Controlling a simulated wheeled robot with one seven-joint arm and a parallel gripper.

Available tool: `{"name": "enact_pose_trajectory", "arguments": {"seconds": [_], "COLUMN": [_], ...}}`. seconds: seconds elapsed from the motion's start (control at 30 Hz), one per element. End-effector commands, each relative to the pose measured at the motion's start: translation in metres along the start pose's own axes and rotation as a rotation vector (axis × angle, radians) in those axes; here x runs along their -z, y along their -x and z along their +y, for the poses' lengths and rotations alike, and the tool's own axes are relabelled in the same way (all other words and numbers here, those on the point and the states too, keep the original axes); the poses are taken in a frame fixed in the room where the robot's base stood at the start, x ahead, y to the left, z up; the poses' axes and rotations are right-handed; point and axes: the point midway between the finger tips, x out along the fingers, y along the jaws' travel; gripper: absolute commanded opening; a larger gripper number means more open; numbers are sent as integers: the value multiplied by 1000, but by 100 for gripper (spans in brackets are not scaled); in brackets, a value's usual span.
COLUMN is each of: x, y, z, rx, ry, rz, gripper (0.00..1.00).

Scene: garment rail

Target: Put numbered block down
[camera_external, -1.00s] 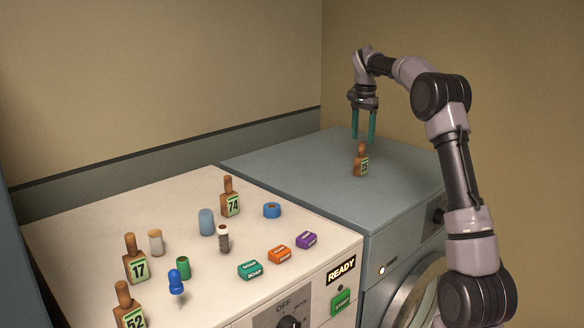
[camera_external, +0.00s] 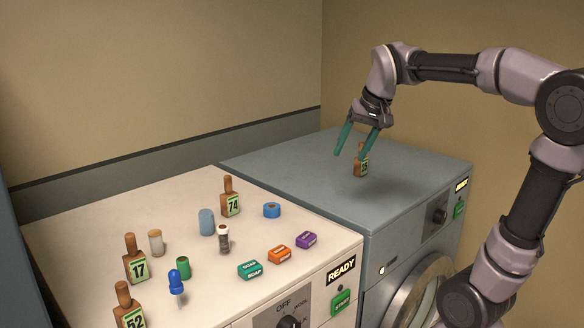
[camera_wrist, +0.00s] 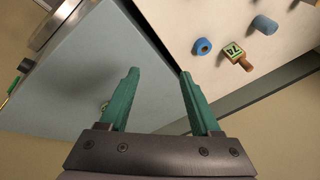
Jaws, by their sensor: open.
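A brown numbered block (camera_external: 361,167) with a pale green label stands upright on the blue-grey machine top (camera_external: 300,165); its number is too small to read surely. My gripper (camera_external: 354,156) is open and empty, tilted, with its teal fingers above and just in front of the block, partly covering its top. In the wrist view my gripper (camera_wrist: 158,75) has its fingers wide apart with nothing between them. Other numbered blocks stand on the white machine: 74 (camera_external: 231,205), 17 (camera_external: 136,267) and 52 (camera_external: 132,317).
The white machine top also holds a blue ring (camera_external: 272,210), several cylinders, a blue pin (camera_external: 178,276) and green, orange and purple soap blocks (camera_external: 279,255). The blue-grey top is otherwise clear. Walls stand behind both machines.

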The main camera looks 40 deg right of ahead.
Motion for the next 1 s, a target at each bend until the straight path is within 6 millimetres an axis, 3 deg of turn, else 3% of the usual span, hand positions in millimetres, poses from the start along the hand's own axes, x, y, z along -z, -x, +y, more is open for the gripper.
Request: {"name": "enact_pose_trajectory", "arguments": {"seconds": [0.03,0.2,0.37,0.53,1.0], "x": [-31,-107,-147,-159,-158], "y": [1,-11,-24,-30,-30], "z": [3,19,33,37,37], "rx": [38,148,210,230,228], "ry": [55,202,276,298,297], "rz": [17,71,103,114,113], "gripper": [64,64,64,64,64]}}
